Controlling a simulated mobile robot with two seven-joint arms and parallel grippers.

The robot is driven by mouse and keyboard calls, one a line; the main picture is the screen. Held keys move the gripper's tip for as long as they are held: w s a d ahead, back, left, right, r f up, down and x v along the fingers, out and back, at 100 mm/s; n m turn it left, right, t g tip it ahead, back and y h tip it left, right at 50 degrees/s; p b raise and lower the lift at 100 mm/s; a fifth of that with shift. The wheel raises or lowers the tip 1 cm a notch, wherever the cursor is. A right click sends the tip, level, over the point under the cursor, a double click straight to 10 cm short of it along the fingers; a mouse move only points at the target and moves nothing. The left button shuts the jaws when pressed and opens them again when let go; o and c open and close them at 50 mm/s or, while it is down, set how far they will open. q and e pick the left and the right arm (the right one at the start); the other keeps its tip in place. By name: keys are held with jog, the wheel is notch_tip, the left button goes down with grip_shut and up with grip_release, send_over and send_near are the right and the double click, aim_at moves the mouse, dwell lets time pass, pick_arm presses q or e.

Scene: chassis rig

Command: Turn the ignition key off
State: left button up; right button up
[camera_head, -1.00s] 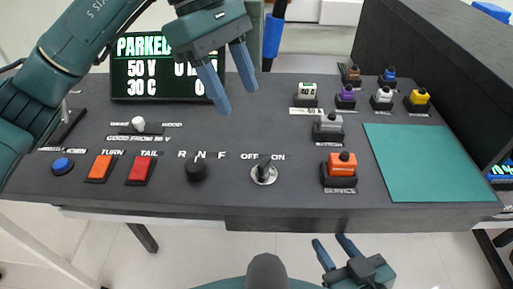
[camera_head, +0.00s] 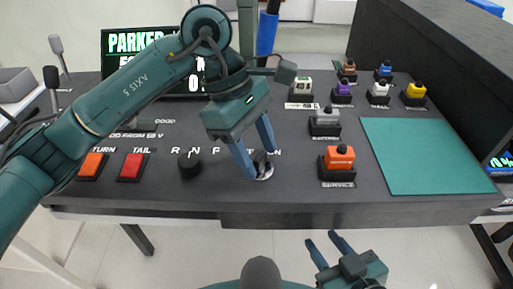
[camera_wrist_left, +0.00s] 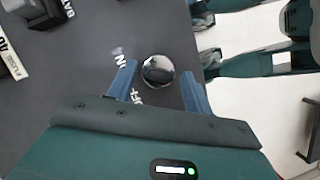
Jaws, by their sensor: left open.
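The ignition key (camera_head: 265,172) is a dark knob on a round silver plate on the dark console, by the OFF and ON labels. It is partly hidden by my left gripper (camera_head: 261,163) in the head view. My left gripper is open, its blue fingers pointing down on either side of the key. In the left wrist view the key (camera_wrist_left: 158,70) sits between the two fingertips of my left gripper (camera_wrist_left: 158,76), with gaps on both sides. The key's exact angle is hard to tell. My right gripper (camera_head: 322,240) is open and empty in front of the console.
A black rotary knob (camera_head: 190,165) stands left of the key. Red (camera_head: 132,167) and orange (camera_head: 91,166) switches lie further left. An orange service block (camera_head: 339,158) stands to the right, beside a green mat (camera_head: 430,155). A PARKED display (camera_head: 125,75) stands behind, partly covered by my left arm.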

pick_arm(q)
jog(key=shift+c, duration=0.3)
jog(key=c, duration=0.9)
